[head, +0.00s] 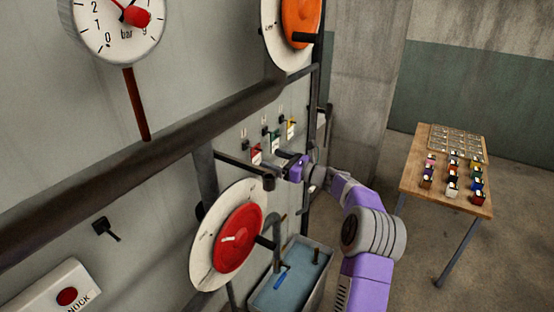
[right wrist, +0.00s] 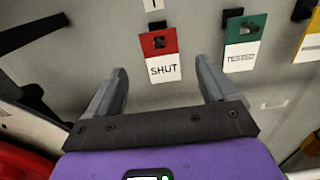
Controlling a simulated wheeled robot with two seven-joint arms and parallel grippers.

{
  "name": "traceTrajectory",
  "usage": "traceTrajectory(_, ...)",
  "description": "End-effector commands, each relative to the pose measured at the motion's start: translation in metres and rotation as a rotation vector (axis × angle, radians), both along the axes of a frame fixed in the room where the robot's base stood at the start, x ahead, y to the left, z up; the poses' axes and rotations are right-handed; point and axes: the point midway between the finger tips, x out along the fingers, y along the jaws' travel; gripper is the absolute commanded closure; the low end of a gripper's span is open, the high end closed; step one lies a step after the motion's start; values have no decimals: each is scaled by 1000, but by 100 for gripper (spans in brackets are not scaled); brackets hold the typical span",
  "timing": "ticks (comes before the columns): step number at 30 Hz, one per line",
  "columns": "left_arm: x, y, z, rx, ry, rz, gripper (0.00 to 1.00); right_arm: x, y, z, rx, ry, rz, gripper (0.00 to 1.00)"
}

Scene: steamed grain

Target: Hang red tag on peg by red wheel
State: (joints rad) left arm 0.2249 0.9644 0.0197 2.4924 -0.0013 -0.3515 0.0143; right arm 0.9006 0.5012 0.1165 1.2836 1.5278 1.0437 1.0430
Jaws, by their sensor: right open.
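The red tag (head: 257,152) hangs on the grey wall panel, left of a green tag (head: 275,138) and a yellow tag (head: 291,128). In the right wrist view the red tag (right wrist: 163,42) has a white lower part reading SHUT. My right gripper (head: 280,161) is at the panel, its fingers apart with the red tag ahead between them in the right wrist view (right wrist: 162,75); I see no grip on it. The red wheel (head: 232,240) is on a white disc, lower and nearer. A black peg (head: 106,229) sticks out of the wall left of it. My left gripper is not in view.
A dark pipe (head: 180,132) crosses the panel, and a black bar (head: 243,168) juts out above the red wheel. A grey bin (head: 318,282) stands below.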

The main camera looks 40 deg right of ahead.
Motion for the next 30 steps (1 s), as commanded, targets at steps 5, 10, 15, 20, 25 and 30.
traceTrajectory(5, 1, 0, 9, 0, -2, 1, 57, 28, 9, 1, 2, 1, 4, 15)
traceTrajectory(10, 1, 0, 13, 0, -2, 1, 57, 43, 13, 0, 1, 1, 2, 15)
traceTrajectory(15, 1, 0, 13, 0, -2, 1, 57, 47, 14, 0, 0, 1, 1, 15)
traceTrajectory(20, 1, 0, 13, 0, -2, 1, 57, 47, 14, -1, -1, 2, 1, 15)
traceTrajectory(25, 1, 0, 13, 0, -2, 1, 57, 46, 14, -1, 0, 2, 1, 39)
traceTrajectory(30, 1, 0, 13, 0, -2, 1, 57, 46, 14, -1, 0, 2, 1, 65)
